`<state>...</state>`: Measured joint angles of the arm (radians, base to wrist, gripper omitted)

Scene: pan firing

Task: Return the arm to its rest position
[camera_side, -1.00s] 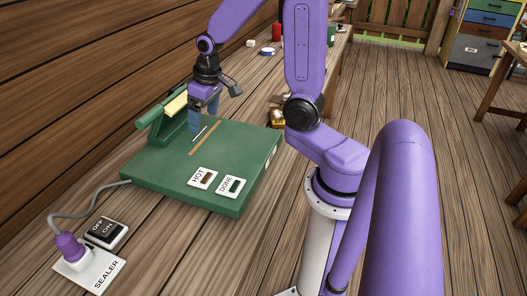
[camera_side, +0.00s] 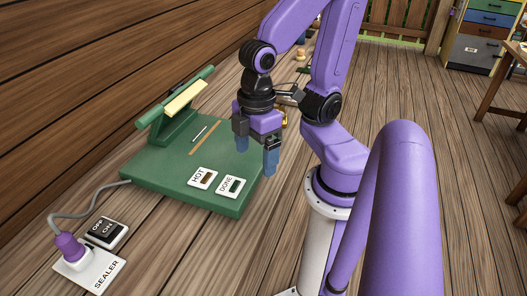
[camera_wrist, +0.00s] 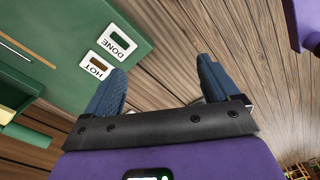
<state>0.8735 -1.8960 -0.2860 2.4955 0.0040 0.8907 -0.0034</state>
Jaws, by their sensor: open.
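My gripper (camera_side: 256,152) is purple and black with blue fingers. In the side view it hangs over the right edge of the green sealer (camera_side: 155,168), with its fingers spread and nothing between them. The sealer's raised bar with a yellow strip (camera_side: 186,100) stands at its far left. In the wrist view the open fingers (camera_wrist: 161,92) point over the wooden surface, beside the sealer's green plate (camera_wrist: 80,22).
HOT (camera_side: 203,178) and DONE (camera_side: 230,185) labels sit on the sealer's front. A switch (camera_side: 106,232) and a plugged-in SEALER socket plate (camera_side: 92,269) lie at front left. A wooden wall (camera_side: 60,80) runs along the left. Small items behind are partly hidden by my arm.

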